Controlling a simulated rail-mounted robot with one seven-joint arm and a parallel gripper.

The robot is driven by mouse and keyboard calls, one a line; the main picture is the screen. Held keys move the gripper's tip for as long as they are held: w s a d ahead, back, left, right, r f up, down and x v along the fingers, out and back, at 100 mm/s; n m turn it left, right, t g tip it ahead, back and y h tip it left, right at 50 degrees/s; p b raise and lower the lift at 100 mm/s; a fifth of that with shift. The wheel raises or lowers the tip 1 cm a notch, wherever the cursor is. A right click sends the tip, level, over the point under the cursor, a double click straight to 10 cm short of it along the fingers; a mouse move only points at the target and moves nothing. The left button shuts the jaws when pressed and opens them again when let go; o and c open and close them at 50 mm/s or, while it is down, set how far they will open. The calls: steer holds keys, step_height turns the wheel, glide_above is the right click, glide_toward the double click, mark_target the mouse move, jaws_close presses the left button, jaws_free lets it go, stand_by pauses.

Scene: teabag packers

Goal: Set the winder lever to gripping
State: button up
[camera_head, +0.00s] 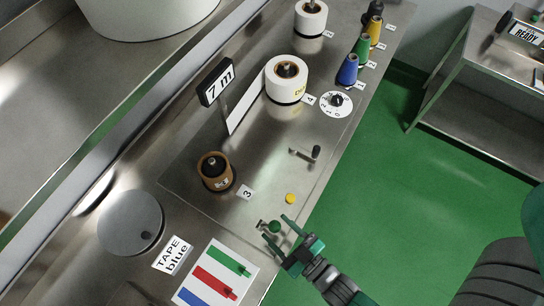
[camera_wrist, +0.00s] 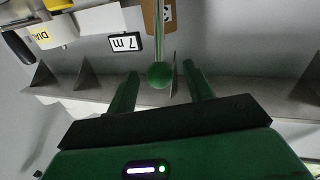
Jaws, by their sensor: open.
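A lever with a green ball knob (camera_head: 274,226) stands at the front edge of the steel bench, below a yellow button; I take it for the winder lever. In the wrist view the knob (camera_wrist: 159,75) sits at the end of a thin rod that runs up the picture. My gripper (camera_head: 277,228) is open, with its two green fingers on either side of the knob. In the wrist view a gap shows between the knob and each finger (camera_wrist: 160,80). No label for the lever's positions is readable.
A crank with a black handle (camera_head: 316,151), a yellow button (camera_head: 291,198) and a brown spool (camera_head: 215,171) marked 3 are nearby. A "7 m" display (camera_head: 216,82) stands behind. A white dial (camera_head: 336,103) is further right.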

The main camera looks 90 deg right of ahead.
steer(key=x, duration=0.3)
steer(key=shift+w+d, duration=0.25)
